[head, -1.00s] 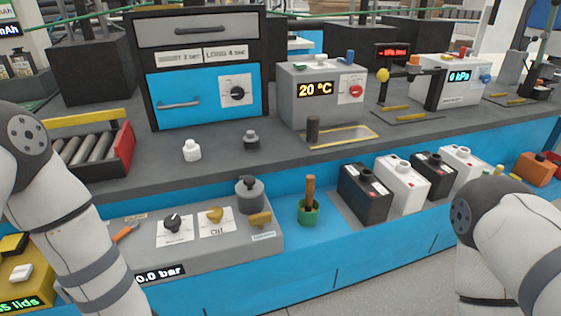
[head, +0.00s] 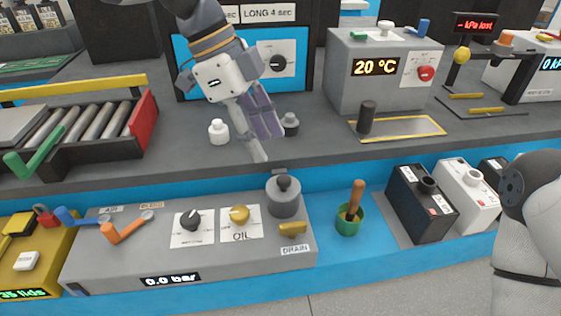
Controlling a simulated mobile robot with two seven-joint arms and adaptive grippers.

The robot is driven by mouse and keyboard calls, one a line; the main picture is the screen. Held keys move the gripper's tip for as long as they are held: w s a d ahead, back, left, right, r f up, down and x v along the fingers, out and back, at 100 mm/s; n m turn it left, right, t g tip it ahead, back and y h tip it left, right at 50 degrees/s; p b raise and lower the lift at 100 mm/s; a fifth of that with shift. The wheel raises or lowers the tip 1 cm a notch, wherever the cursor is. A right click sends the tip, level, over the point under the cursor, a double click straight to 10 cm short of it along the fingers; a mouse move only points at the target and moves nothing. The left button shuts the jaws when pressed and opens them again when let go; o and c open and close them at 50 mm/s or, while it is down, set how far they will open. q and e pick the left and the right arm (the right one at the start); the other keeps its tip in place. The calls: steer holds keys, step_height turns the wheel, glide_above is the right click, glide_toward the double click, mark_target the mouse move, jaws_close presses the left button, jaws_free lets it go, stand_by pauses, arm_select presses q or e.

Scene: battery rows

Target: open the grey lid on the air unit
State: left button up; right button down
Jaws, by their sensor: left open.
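The air unit (head: 105,265) is a grey box on the lower blue ledge, with a "0.0 bar" display on its front.
Blue and orange levers, a black dial (head: 191,219), a yellow oil knob (head: 239,214) and a brass drain tap (head: 292,229) surround the pot. A green cup with a wooden handle (head: 348,219) stands right of it. A white bottle (head: 218,132) is on the upper bench.

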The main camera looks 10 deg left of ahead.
mark_target(283, 178)
arm_select(q)
steer(key=x, duration=0.8)
steer(key=shift+w, duration=0.1)
steer(key=shift+r, duration=0.1)
jaws_close()
